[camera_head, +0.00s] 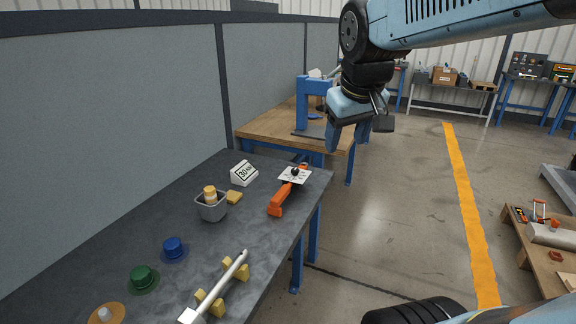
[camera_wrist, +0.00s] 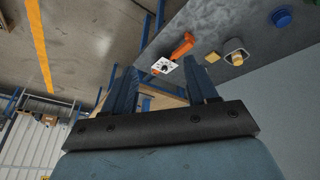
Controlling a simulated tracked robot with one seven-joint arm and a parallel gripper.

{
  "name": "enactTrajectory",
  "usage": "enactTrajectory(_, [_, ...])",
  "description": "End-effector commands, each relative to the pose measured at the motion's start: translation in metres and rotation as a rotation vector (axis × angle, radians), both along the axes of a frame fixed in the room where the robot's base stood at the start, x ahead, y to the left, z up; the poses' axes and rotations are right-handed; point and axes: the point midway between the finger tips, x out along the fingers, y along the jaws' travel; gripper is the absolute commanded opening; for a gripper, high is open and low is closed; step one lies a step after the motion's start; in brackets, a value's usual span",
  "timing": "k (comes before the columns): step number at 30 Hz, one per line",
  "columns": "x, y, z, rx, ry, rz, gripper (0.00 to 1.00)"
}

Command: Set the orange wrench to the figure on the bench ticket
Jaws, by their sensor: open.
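The orange wrench (camera_head: 279,200) lies on the dark bench near its right edge. A white dial plate with a black knob (camera_head: 295,174) sits at its far end; the marks on it are too small to read. The wrench also shows in the wrist view (camera_wrist: 183,45), with its dial plate (camera_wrist: 164,66) between my fingers in the picture. The white bench ticket (camera_head: 243,173) stands behind the wrench to the left and seems to read 30, with a small unit I cannot read clearly. My gripper (camera_head: 348,140) is open and empty, in the air beyond the bench's right edge, apart from the wrench.
On the dark bench (camera_head: 165,215) are a grey cup (camera_head: 211,208), a yellow block (camera_head: 234,197), blue (camera_head: 174,248) and green (camera_head: 142,278) couplers, and a silver bar (camera_head: 222,285) on yellow supports. A wooden bench (camera_head: 262,130) with a blue press (camera_head: 302,105) stands behind.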

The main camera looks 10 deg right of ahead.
Motion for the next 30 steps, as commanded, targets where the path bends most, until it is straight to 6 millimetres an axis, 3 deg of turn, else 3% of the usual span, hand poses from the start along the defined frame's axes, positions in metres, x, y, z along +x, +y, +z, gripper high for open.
enactTrajectory(7, [0.076, 0.005, 0.009, -0.093, 0.091, 0.154, 0.58])
enactTrajectory(14, [0.148, 0.009, 0.002, -0.154, 0.172, 0.304, 0.58])
enactTrajectory(23, [0.240, 0.013, -0.027, -0.193, 0.267, 0.505, 0.58])
enactTrajectory(30, [0.310, 0.012, -0.065, -0.196, 0.331, 0.663, 0.58])
